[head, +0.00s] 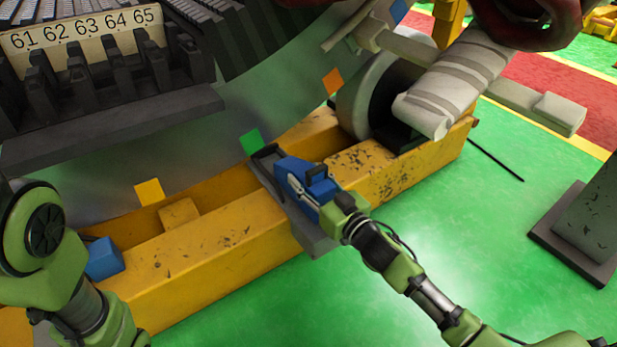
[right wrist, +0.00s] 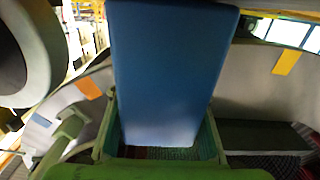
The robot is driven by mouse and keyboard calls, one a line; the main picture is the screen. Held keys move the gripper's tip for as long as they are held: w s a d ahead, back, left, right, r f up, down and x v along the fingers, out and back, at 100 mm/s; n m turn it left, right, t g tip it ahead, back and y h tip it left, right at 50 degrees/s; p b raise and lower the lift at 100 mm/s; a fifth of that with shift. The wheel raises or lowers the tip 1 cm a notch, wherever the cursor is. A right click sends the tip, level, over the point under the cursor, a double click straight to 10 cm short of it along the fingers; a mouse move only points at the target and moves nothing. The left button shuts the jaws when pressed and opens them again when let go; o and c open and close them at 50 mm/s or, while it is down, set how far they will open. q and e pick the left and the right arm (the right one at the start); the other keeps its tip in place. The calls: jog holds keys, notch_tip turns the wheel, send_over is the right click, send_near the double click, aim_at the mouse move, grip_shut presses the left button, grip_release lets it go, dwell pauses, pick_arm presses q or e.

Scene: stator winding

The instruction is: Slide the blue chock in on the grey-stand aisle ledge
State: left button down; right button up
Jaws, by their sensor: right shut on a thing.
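The blue chock (head: 296,170) is at the grey ledge plate (head: 311,238) that lies across the yellow beam, beside the big grey drum. My right gripper (head: 312,192) is shut on the chock from its right end. The chock (right wrist: 172,75) fills the middle of the right wrist view, between the green gripper parts. Whether its underside touches the ledge is hidden. My left arm shows at the left edge, but its gripper is out of view.
A second blue block (head: 104,258) sits at the yellow beam's (head: 215,255) left part. A grey stand (head: 592,215) is at the right. Green floor (head: 470,240) is clear between.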

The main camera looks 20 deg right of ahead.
aim_at(327, 198)
jog(key=shift+w, duration=0.15)
jog(key=shift+w+a, duration=0.2)
jog(key=shift+w, duration=0.25)
jog(key=o, duration=1.3)
jog(key=shift+f, duration=0.15)
jog(key=v, duration=1.2)
